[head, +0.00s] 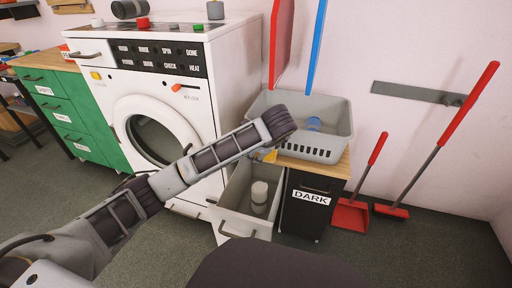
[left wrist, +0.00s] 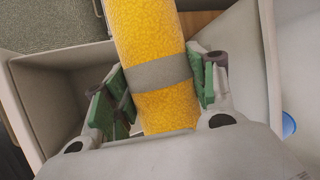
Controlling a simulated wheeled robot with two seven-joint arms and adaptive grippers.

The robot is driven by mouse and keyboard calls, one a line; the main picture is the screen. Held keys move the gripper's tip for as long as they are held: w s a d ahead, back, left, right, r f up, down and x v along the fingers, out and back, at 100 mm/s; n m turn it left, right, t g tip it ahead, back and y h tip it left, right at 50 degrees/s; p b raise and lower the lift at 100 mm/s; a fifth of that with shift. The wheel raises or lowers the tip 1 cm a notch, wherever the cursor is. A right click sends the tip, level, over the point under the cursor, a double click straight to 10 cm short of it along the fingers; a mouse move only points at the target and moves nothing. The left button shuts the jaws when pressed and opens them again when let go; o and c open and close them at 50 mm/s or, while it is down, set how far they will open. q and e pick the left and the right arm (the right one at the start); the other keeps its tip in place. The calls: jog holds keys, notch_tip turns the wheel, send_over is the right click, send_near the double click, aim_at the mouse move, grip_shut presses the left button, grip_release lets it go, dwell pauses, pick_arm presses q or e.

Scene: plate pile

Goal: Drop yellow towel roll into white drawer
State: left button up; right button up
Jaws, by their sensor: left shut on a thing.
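The yellow towel roll (left wrist: 150,50) has a grey band around it. My left gripper (left wrist: 160,88) is shut on it near the band, with green pads on both sides. In the head view my left gripper (head: 272,150) is mostly hidden by its own wrist, and only a bit of yellow shows. It hangs above the back part of the white drawer (head: 234,221), which is pulled open below the counter. A pale cylinder with a grey band (head: 260,198) stands inside the drawer. The drawer's pale wall (left wrist: 52,90) also shows in the left wrist view. My right gripper is out of view.
A grey basket (head: 338,128) with a blue item inside stands on the wooden top behind my left gripper. A black bin front labelled DARK (head: 306,208) is right of the drawer. A white washer (head: 205,100) stands to the left. A red dustpan (head: 350,215) and broom (head: 392,211) are at right.

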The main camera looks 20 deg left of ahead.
pick_arm(q)
jog(key=shift+f+b, duration=0.8)
jog(key=shift+f, duration=1.15)
jog(key=o, duration=1.2)
jog(key=shift+s+d+r, duration=0.1)
jog(key=shift+r, duration=0.05)
jog(key=shift+v, duration=2.15)
jog(key=shift+s+d+r, duration=0.1)
jog(key=shift+d+r, duration=0.1)
jog(key=shift+r, duration=0.25)
jog(key=shift+s+r, duration=0.15)
